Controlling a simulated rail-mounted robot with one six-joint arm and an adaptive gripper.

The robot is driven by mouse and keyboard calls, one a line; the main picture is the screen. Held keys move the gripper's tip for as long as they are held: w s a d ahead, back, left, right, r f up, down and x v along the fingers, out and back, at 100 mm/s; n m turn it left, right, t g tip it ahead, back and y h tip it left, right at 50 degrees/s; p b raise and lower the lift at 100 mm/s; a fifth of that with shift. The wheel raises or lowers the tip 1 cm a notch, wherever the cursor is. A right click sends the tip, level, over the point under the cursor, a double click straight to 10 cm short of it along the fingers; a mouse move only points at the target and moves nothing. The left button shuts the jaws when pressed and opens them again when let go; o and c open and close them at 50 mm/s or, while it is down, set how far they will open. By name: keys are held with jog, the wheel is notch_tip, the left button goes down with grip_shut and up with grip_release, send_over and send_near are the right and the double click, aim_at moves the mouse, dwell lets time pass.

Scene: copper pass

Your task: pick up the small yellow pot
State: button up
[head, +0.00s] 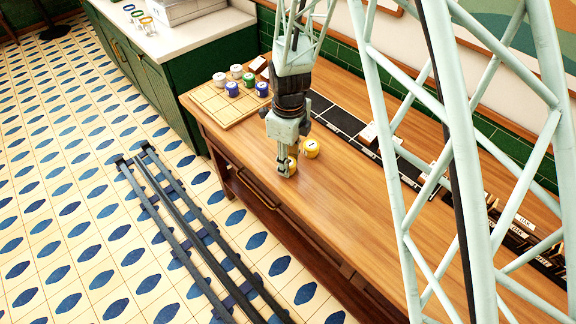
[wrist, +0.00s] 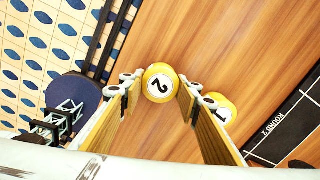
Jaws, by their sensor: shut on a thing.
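Two small yellow pots are by my gripper. One yellow pot, marked 2 on its white top (wrist: 159,84), is between my gripper's fingertips (wrist: 157,92) in the wrist view. My gripper is shut on it. In the head view this pot (head: 292,163) is mostly hidden by my gripper (head: 286,168), low over the wooden counter. The other yellow pot (head: 311,148) stands on the counter just right of my gripper. In the wrist view it (wrist: 220,110) shows outside the right finger, partly hidden by it.
A wooden grid board (head: 208,104) with several white, blue and green pots lies at the counter's far left end. A dark strip (head: 340,122) marked in sections runs along the back of the wooden counter (head: 330,215). The counter's front middle is clear.

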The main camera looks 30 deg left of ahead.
jog(key=shift+r, duration=0.2)
jog(key=shift+r, duration=1.4)
jog(key=shift+s+r, duration=0.15)
jog(key=shift+r, duration=0.1)
jog(key=s+d+r+b, duration=0.1)
jog(key=s, duration=1.4)
jog(key=shift+s+d+r, duration=0.15)
jog(key=shift+s+d, duration=0.05)
jog(key=shift+s, duration=0.15)
jog(key=shift+w, duration=0.1)
